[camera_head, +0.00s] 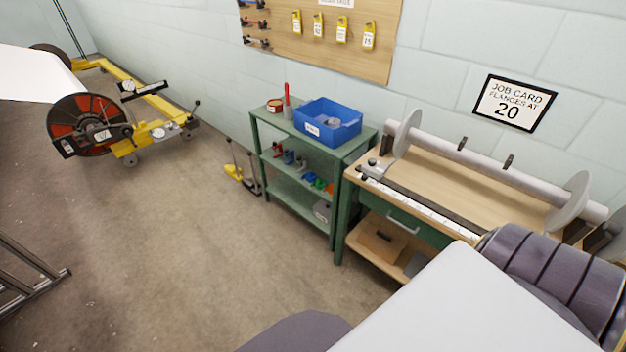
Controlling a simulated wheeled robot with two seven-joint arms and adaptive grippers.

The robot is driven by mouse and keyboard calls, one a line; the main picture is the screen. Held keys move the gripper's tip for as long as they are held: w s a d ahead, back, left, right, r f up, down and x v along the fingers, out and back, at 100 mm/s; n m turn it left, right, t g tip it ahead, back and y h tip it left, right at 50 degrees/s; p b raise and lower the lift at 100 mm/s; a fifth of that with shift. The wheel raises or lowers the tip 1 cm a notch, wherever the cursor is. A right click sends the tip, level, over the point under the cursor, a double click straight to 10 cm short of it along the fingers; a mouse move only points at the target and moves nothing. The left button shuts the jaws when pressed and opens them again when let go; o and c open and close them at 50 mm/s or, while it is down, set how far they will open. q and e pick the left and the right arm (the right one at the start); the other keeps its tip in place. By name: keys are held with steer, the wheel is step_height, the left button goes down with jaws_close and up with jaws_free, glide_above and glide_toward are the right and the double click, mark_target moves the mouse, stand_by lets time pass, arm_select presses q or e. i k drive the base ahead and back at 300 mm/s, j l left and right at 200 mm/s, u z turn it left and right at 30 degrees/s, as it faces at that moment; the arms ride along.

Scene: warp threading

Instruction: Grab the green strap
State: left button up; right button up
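A small green item (318,184), possibly the green strap, lies on the middle shelf of the green shelf unit (257,150). It sits between a blue item (309,177) and an orange item (329,188). It is too small to tell its exact shape. Neither of my grippers shows; only parts of my own arm and body fill the lower right.
A blue bin (327,122) and a red upright tool (287,100) stand on the unit's top. A workbench (520,196) with a flanged roller (480,155) adjoins it on the right. A yellow wheeled machine (165,108) stands at left. The middle floor is clear.

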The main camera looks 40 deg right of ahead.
mark_target(320, 184)
steer(key=i+u, duration=0.15)
steer(key=i, duration=0.65)
steer(key=i+l+u, duration=0.2)
steer(key=i, duration=0.6)
steer(key=i+j+u, duration=0.1)
steer(key=i, duration=1.65)
steer(key=z, duration=2.3)
